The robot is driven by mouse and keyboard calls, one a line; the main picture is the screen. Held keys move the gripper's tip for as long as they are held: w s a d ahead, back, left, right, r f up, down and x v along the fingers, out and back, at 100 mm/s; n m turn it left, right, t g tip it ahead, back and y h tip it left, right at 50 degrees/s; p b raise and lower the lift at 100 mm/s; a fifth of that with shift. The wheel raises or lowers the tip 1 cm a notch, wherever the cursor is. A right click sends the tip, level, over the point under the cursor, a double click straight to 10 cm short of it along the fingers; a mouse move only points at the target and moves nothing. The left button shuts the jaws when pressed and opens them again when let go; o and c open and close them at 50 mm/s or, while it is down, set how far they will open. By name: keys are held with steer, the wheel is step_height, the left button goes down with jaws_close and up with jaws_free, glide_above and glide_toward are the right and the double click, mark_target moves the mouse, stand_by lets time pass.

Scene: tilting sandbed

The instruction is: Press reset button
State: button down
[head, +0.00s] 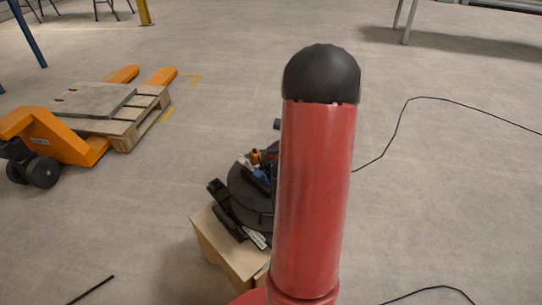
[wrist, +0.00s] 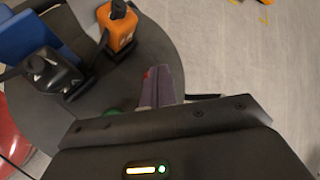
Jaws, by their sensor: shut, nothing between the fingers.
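No reset button can be clearly made out in either view. A dark round platform (head: 243,197) stands on a cardboard box, partly hidden behind my red arm link in the head view. The platform also shows in the wrist view (wrist: 165,45). A small green thing (wrist: 112,112) peeks out left of the fingers, mostly hidden by the gripper body. A small red patch shows at the fingertips; I cannot tell what it belongs to.
The platform holds an orange bottle (wrist: 118,27), a black item (wrist: 50,72) and a blue item (wrist: 27,38), left of my gripper. The cardboard box (head: 226,250) is below. An orange pallet jack (head: 60,140) with a wooden pallet stands at left. Black cables cross the otherwise open floor at right.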

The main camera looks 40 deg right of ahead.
mark_target(274, 159)
steer(key=shift+f+b, duration=0.55)
steer(key=shift+b, duration=0.05)
stand_by(0.3)
steer(key=shift+r, duration=0.1)
steer(key=shift+r+p, duration=0.6)
steer(key=shift+r, duration=0.25)
steer(key=shift+r, duration=0.15)
step_height(274, 159, up, 5)
steer(key=p, duration=0.3)
stand_by(0.9)
